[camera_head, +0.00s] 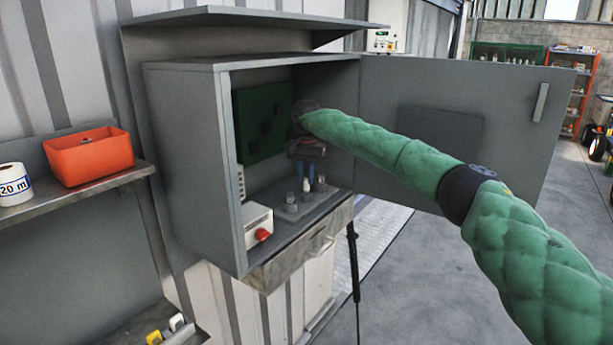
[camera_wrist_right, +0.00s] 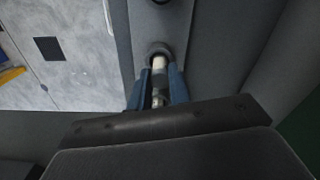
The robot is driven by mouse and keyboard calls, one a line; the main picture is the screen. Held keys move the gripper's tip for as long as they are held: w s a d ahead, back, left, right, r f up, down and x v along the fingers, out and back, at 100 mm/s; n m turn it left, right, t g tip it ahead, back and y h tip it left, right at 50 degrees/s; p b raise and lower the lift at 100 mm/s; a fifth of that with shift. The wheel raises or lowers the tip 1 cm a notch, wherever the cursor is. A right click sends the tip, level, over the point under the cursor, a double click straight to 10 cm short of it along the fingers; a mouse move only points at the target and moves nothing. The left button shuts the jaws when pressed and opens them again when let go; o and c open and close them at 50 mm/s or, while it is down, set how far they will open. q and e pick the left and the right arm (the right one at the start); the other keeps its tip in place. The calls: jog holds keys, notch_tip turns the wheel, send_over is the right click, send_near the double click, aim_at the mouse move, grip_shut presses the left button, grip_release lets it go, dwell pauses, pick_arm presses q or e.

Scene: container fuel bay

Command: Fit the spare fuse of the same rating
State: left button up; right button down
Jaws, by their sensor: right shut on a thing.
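The grey cabinet (camera_head: 190,160) stands open, and my right arm reaches into it. My right gripper (camera_head: 307,187) points down with its blue fingers shut on a pale cylindrical fuse (camera_wrist_right: 159,66). The fuse's far end is at a round grey holder (camera_wrist_right: 159,49); I cannot tell whether it is inside or just above. In the head view, several short round holders stand in a row on a grey base (camera_head: 312,208) on the cabinet floor, one at the front left (camera_head: 290,202). The fuse's rating is not readable. My left gripper is out of view.
A green panel (camera_head: 255,105) is on the inner wall. A white box with a red knob (camera_head: 262,234) sits at the cabinet's front left. An orange bin (camera_head: 90,158) and white roll (camera_head: 14,185) are on the left shelf.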

jog(key=shift+r, duration=0.1)
jog(key=shift+f, duration=0.55)
jog(key=shift+f+b, duration=0.15)
jog(key=shift+b, duration=0.2)
jog(key=shift+f, duration=0.2)
jog(key=shift+f+b, duration=0.25)
jog(key=shift+b, duration=0.1)
jog(key=c, duration=1.2)
grip_release()
